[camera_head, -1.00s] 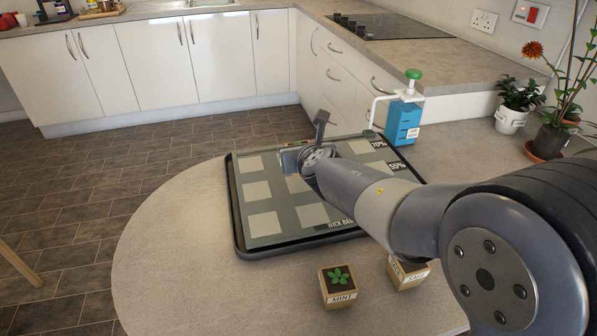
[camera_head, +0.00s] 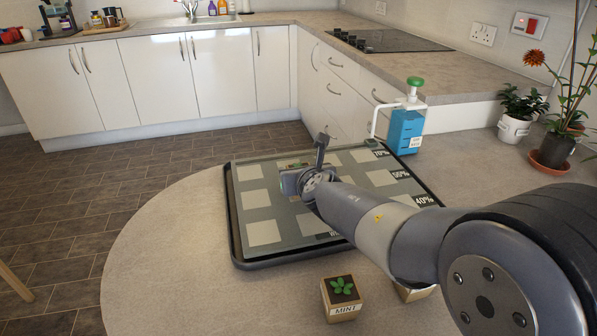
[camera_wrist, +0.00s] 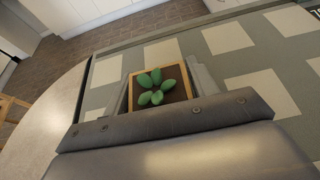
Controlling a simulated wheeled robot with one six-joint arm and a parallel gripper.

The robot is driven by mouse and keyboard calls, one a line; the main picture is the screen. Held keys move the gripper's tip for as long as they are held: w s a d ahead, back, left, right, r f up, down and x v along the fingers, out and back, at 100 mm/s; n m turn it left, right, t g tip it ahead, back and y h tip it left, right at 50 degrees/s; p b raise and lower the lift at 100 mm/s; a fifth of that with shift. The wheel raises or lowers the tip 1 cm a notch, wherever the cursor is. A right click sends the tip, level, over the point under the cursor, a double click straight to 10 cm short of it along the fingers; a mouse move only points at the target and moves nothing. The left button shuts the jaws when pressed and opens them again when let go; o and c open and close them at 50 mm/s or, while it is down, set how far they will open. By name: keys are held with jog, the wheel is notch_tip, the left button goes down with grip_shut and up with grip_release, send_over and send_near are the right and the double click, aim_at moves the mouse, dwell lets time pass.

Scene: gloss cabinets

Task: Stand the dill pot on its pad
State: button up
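My gripper (camera_head: 292,166) is over the far part of a dark-rimmed tray (camera_head: 236,240) with a grey-green mat and pale square pads. In the wrist view, a square wooden pot (camera_wrist: 131,112) with dark soil and broad green leaves sits between my gripper's fingers (camera_wrist: 160,88), which appear closed on it. Its label is hidden, so I cannot tell if it is the dill. Whether its base touches the mat is hidden. The mat's right edge reads 70%, 55% and 40%. Which pad is for dill is not readable.
A wooden pot marked MINT (camera_head: 342,298) stands on the table in front of the tray. Another wooden pot (camera_head: 414,293) is mostly behind my arm. A blue bottle (camera_head: 405,130) with a green top stands at the tray's far right corner. Bare table (camera_head: 170,240) lies left.

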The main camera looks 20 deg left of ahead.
jog(key=o, duration=0.3)
jog(key=shift+s+d+r, duration=0.1)
jog(key=shift+s+r, duration=0.05)
jog(key=shift+r, duration=0.15)
jog(key=p+v, duration=0.3)
jog(key=v, duration=0.7)
jog(key=shift+s+d+r, duration=0.15)
jog(key=shift+s+r, duration=0.05)
jog(key=shift+s, duration=0.1)
jog(key=shift+s+d, duration=0.25)
jog(key=shift+s, duration=0.15)
